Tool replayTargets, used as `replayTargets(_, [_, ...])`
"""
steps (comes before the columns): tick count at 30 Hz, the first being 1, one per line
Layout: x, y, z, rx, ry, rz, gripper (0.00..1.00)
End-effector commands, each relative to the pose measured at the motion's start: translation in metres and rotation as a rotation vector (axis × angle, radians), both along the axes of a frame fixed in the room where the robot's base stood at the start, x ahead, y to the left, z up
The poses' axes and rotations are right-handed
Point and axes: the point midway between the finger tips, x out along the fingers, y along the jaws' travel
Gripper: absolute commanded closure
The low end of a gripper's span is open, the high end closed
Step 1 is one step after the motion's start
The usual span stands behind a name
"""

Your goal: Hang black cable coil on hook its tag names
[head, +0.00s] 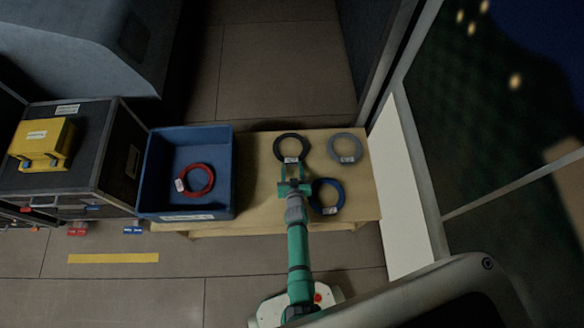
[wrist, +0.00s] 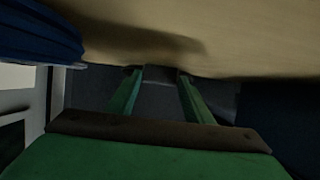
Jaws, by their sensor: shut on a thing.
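The black cable coil (head: 277,148) is at the back middle of the low wooden table in the head view. A small white tag (head: 291,160) sits on its near side; its print is too small to read. My gripper (head: 292,170) reaches over the table from the front and is shut on the near side of the coil. In the wrist view the two green fingers (wrist: 158,76) close on a dark grey piece, with the wood behind it. I cannot tell whether the coil is lifted. I cannot make out any hook.
A blue cable coil (head: 327,195) lies close to the right of my gripper, and a grey one (head: 346,148) lies at back right of the table (head: 255,195). A blue bin (head: 148,180) holds a red coil (head: 196,180). A yellow case (head: 42,143) stands on a black box (head: 95,150).

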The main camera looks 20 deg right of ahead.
Motion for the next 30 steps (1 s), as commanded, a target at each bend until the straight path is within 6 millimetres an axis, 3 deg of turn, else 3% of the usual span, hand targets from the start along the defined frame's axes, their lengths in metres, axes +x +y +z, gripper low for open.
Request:
replayTargets(4, [0.001, 0.0, 0.0, -0.001, -0.002, 0.0, 0.88])
replayTargets(5, [0.0, 0.0, -0.002, 0.0, 0.001, 0.0, 0.51])
replayTargets(7, [0.0, 0.0, -0.001, 0.0, 0.0, 0.0, 0.35])
replayTargets(20, [0.0, 0.0, -0.004, 0.0, 0.0, 0.0, 0.35])
replayTargets(30, [-0.046, 0.015, 0.015, 0.0, 0.0, -0.001, 0.35])
